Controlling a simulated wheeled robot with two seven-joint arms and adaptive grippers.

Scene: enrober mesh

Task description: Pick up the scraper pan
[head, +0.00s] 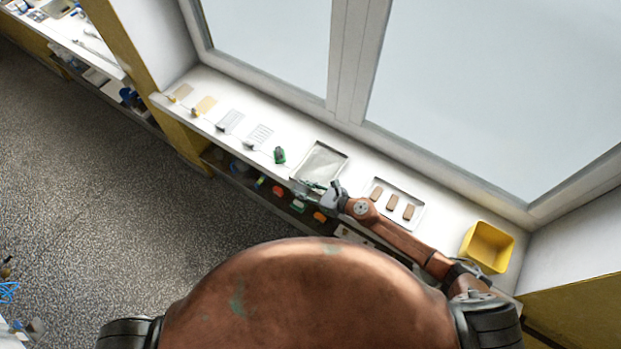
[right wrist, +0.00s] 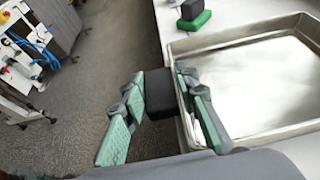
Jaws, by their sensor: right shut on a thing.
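The scraper pan (head: 322,163) is a shallow, shiny metal tray on the white ledge under the window. In the right wrist view its rim and bare inside (right wrist: 250,85) fill the right side. My right gripper (head: 312,187) is at the pan's near-left edge. In the right wrist view its green-padded fingers (right wrist: 158,120) stand on both sides of a black block (right wrist: 159,90) at the pan's edge, shut on it. The block looks like the pan's grip. Whether the pan touches the ledge I cannot tell. My left gripper is not in view.
A green block with a dark top (head: 280,155) stands just left of the pan. To the right are a tray with brown bars (head: 414,211) and a yellow bin (head: 487,247). Flat pieces lie along the ledge's left. A shelf with coloured items is below; floor is open at left.

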